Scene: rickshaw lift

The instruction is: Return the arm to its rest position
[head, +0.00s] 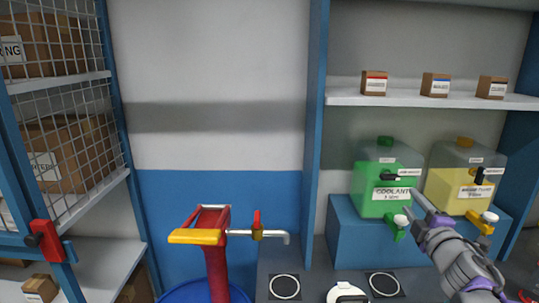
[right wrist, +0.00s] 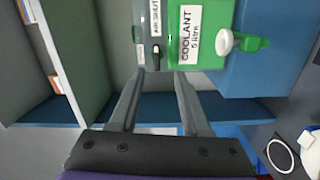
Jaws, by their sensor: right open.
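My right arm comes in from the lower right of the head view. Its gripper (head: 418,208) is in front of the green coolant tank (head: 376,203) and the yellow tank (head: 446,194). In the right wrist view the gripper (right wrist: 158,82) has its two fingers apart with nothing between them. The green tank (right wrist: 209,14) with its coolant label and green tap (right wrist: 250,43) lies beyond the fingertips. Whether the fingers touch anything is hard to tell, but no hold shows. My left gripper is not in view.
A blue stand (head: 345,240) carries both tanks. A red hand pump (head: 216,265) with a spout rises from a blue drum (head: 180,293) at lower centre. Ringed pads (head: 284,287) lie on the dark bench. Small boxes (head: 374,83) sit on the upper shelf (head: 345,97). A mesh rack (head: 75,150) stands left.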

